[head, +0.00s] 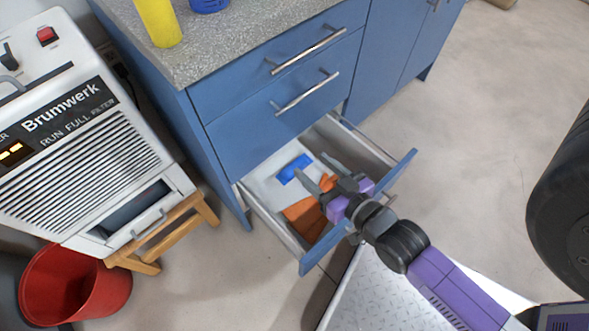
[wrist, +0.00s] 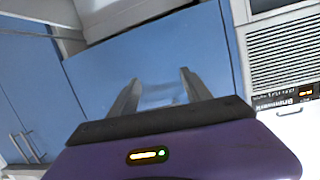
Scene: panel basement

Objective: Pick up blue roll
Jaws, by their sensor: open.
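A small blue roll (head: 294,168) lies on the pale floor of the open bottom drawer (head: 258,206), towards its back left. My gripper (head: 313,166) reaches in over the drawer from the front right. Its fingers are apart, with nothing seen between them, and their tips appear just right of the roll. I cannot tell the height gap. In the wrist view my open gripper (wrist: 160,80) shows against blue panels, and I cannot make out the roll there.
Orange cloth-like items (head: 304,217) lie in the drawer below my gripper. The drawer's blue front (head: 304,263) and side walls surround it. A yellow object (head: 158,22) and another blue object (head: 209,4) stand on the counter. A Brumwerk machine (head: 85,145) and red bucket (head: 75,285) are left.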

